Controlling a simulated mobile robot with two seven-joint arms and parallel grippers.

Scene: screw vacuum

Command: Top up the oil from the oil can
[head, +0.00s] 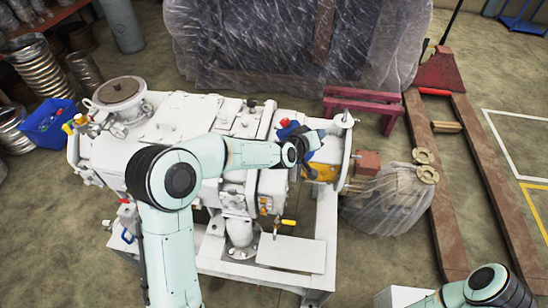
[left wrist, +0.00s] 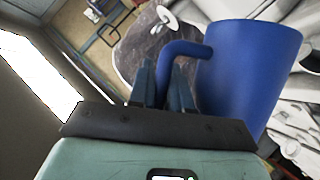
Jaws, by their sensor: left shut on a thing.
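My left gripper (head: 310,147) is over the right end of the white pump machine (head: 180,120). In the left wrist view its fingers (left wrist: 168,88) are shut on the curved handle of a blue can (left wrist: 245,75), which I take for the oil can. The can's body stands beside the fingers, with a wide end toward the top of that view. In the head view my arm hides most of the can; a small blue and red patch (head: 290,128) shows next to the gripper. I cannot tell whether any oil flows. My right gripper is outside both views.
A plastic-wrapped bulk (head: 300,45) stands behind the machine. A dark red stand (head: 362,103) and wrapped parts (head: 390,200) are to its right, then a brown pallet truck (head: 470,170). A blue bin (head: 48,125) is at left. Floor at front right is partly free.

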